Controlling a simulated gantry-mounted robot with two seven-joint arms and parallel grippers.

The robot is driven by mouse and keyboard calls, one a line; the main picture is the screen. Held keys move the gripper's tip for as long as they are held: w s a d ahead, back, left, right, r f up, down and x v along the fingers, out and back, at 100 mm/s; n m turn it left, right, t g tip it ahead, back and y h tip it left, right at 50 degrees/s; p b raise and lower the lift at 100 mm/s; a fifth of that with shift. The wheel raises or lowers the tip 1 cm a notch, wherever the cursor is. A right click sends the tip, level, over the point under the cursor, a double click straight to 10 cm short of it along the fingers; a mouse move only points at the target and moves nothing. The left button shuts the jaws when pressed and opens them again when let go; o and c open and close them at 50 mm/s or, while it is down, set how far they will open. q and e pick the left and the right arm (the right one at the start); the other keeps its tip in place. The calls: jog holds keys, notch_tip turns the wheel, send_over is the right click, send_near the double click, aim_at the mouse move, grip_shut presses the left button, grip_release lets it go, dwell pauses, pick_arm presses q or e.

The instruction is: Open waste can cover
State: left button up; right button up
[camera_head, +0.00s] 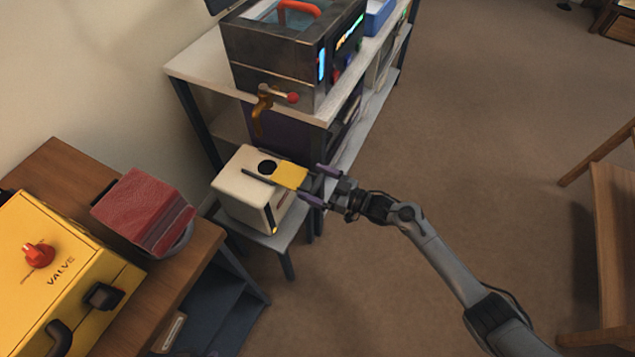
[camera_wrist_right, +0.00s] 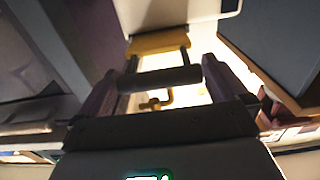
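The waste can (camera_head: 240,200) is a cream box on a small grey stand. Its yellow cover (camera_head: 291,176) lies on the right part of its top, and a round black hole (camera_head: 267,166) shows uncovered beside it. My right gripper (camera_head: 320,184) is at the cover's right edge, its two purple fingers apart. In the right wrist view the yellow cover (camera_wrist_right: 160,42) is ahead of the fingers, and a dark bar (camera_wrist_right: 160,77) spans the gap between them. I cannot tell if the fingers press on the bar. My left gripper is not in view.
A grey machine (camera_head: 275,65) with a brass tap stands on a white shelf unit (camera_head: 190,68) behind the can. A wooden desk at left holds a yellow valve case (camera_head: 75,270) and a red block (camera_head: 145,208). The floor at right is mostly clear, with wooden furniture (camera_head: 615,210) at the edge.

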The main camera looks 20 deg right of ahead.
jog(key=shift+s+d+r+p, duration=0.1)
jog(key=shift+s+d+p, duration=0.2)
jog(key=shift+s+d, duration=0.1)
jog(key=p+v, duration=0.3)
jog(key=v, duration=0.6)
jog(key=shift+s+d, duration=0.25)
